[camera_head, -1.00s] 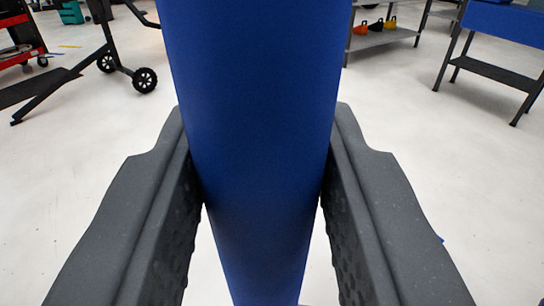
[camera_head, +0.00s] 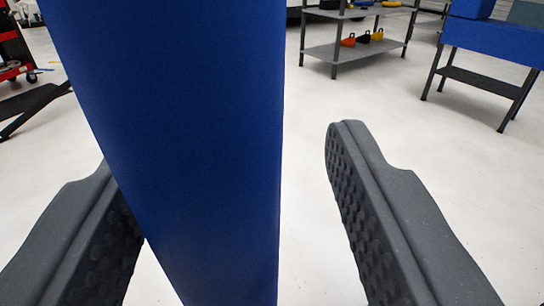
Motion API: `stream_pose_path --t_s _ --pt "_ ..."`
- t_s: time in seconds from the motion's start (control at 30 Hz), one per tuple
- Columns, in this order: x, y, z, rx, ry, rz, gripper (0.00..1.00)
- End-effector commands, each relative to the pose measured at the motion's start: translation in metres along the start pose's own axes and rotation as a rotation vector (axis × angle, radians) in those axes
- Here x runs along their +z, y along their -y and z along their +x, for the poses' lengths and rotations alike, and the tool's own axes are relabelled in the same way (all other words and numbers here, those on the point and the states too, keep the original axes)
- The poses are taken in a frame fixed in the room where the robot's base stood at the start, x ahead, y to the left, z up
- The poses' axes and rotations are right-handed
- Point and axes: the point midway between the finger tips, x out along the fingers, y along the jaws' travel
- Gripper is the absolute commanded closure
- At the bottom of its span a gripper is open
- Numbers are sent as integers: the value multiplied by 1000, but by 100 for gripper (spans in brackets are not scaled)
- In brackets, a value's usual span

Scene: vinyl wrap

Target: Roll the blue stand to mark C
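A tall blue column (camera_head: 190,150), which looks like the blue stand or a roll on it, rises close in front of me. It leans in the picture, with its top further left than its bottom. My gripper (camera_head: 225,165) is open around it. The left finger is next to the column's left side and partly behind its edge in the picture; I cannot tell whether they touch. A clear gap shows between the column and the right finger. The column's top and base are out of view. Mark C is not in view.
A grey shelf (camera_head: 350,52) with orange, black and yellow items stands at the back. A blue-topped table (camera_head: 490,40) with dark legs is at the back right. A red cart (camera_head: 14,45) and a dark frame (camera_head: 35,102) are at the left. Pale floor (camera_head: 430,155) lies clear at the right.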

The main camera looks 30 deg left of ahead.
Motion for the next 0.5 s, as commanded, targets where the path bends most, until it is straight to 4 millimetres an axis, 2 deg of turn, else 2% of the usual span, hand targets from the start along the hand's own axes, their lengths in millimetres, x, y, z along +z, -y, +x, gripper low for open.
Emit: stream_pose_path --t_s 0.23,0.5 --pt "0 2 -8 -3 3 0 51" --pt "0 0 -32 -1 4 -1 51"
